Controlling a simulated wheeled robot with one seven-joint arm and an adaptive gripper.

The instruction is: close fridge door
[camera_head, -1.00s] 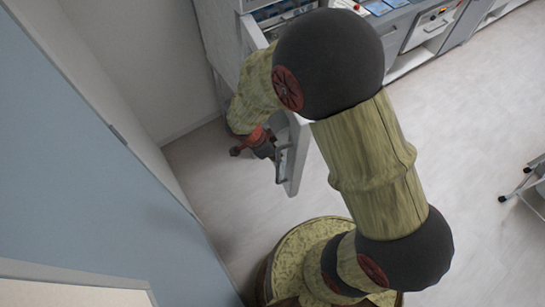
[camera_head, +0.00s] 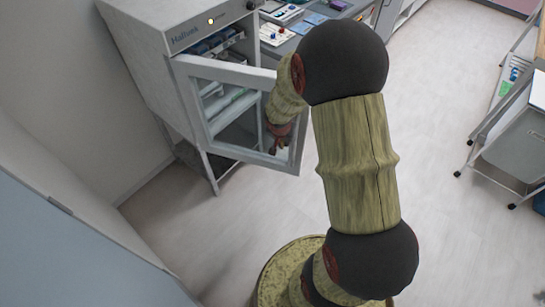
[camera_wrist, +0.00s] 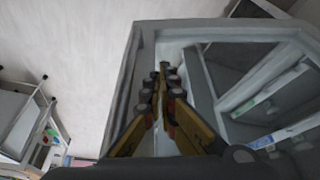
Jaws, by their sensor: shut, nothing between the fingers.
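The fridge (camera_head: 150,75) is a white cabinet at the upper left of the head view. Its door (camera_head: 205,120), a white frame around a glass pane, stands open, swung out toward the room. My gripper (camera_head: 279,147) overlaps the glass near the door's free edge; my arm comes down from the upper right. In the wrist view my fingers (camera_wrist: 163,70) are together and empty, close to the door frame (camera_wrist: 136,65), with the pane on the right. I cannot tell whether they touch the door.
Several bottles or boxes (camera_head: 215,42) are on the fridge's shelf. A counter (camera_head: 345,10) with small items stands beside the fridge at the back. A wheeled cart (camera_head: 515,140) is at the right. A wall closes off the left; the floor (camera_head: 445,80) between is open.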

